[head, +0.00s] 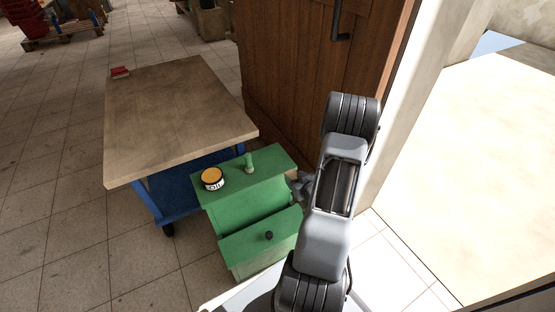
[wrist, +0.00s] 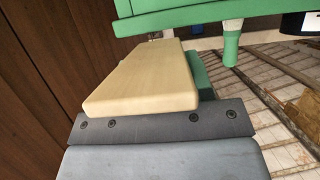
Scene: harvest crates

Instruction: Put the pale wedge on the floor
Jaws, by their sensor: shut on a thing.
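The pale wedge (wrist: 140,80) is a light wood-coloured block that fills the middle of the wrist view. My gripper (head: 302,186) is shut on it, and a dark grey jaw plate with screws crosses in front of its lower edge. In the head view my gripper is beside the right side of the green cabinet, mostly behind my arm, and I cannot make out the wedge there. The tiled floor (head: 75,255) shows at the left and front.
The green cabinet (head: 243,199) carries a yellow-lidded tin (head: 212,179) and a green cylinder (head: 249,163); its drawer front (head: 258,238) juts out. A wood-topped cart (head: 175,115) with a red item (head: 120,72) stands left. A brown wooden door (head: 300,75) is behind.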

